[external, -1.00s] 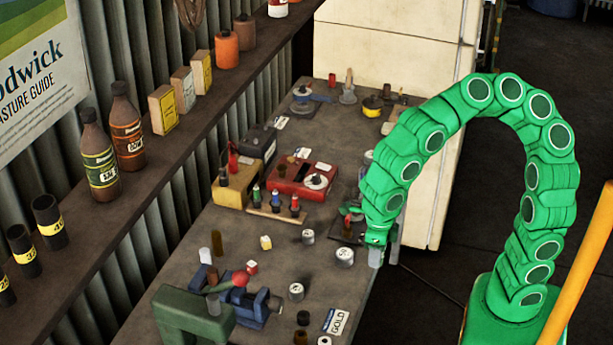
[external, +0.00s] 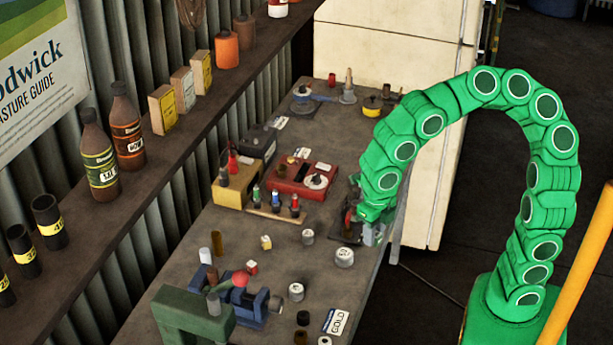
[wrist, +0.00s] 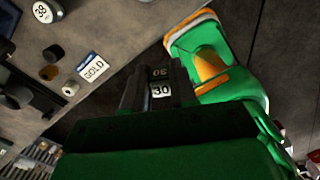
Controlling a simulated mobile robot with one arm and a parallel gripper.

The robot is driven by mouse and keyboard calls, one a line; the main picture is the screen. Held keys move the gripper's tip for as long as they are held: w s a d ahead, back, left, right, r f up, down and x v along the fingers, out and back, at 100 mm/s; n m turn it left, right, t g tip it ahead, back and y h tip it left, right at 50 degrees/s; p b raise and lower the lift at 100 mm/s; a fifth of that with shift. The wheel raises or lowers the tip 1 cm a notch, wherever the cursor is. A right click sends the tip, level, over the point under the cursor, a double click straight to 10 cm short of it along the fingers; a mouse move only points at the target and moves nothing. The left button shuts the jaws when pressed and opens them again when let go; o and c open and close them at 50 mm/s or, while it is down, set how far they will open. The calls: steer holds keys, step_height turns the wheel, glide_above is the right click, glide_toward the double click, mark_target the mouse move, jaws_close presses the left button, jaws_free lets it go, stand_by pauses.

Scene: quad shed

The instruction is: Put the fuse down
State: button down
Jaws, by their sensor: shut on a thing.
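My gripper (external: 371,234) is at the right edge of the bench (external: 275,285), low beside a small dark item with red on it (external: 349,222). The jaws and wrist hide most of the fuse. In the external view I cannot make out the fuse. I cannot tell whether it touches the bench.
Round labelled tins (external: 344,257) and a GOLD card (external: 337,321) lie nearer on the bench. A red box (external: 303,180) and a rack with small coloured-top pieces (external: 274,208) stand left of my gripper. A blue vise (external: 247,308) stands at the front.

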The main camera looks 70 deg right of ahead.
steer(key=w+d+m, duration=0.5)
steer(key=w+m, duration=0.1)
steer(key=w, duration=0.2)
steer(key=w+d+m, duration=0.4)
steer(key=w+m, duration=0.3)
steer(key=w, duration=0.1)
glide_above(278, 227)
steer(key=s, duration=0.1)
step_height(278, 227, down, 8)
steer(key=shift+s+f, duration=0.1)
steer(key=shift+f, duration=0.05)
steer(key=shift+w+f, duration=0.65)
steer(key=shift+f, duration=1.55)
steer(key=shift+f, duration=0.1)
steer(key=c, duration=0.9)
jaws_free()
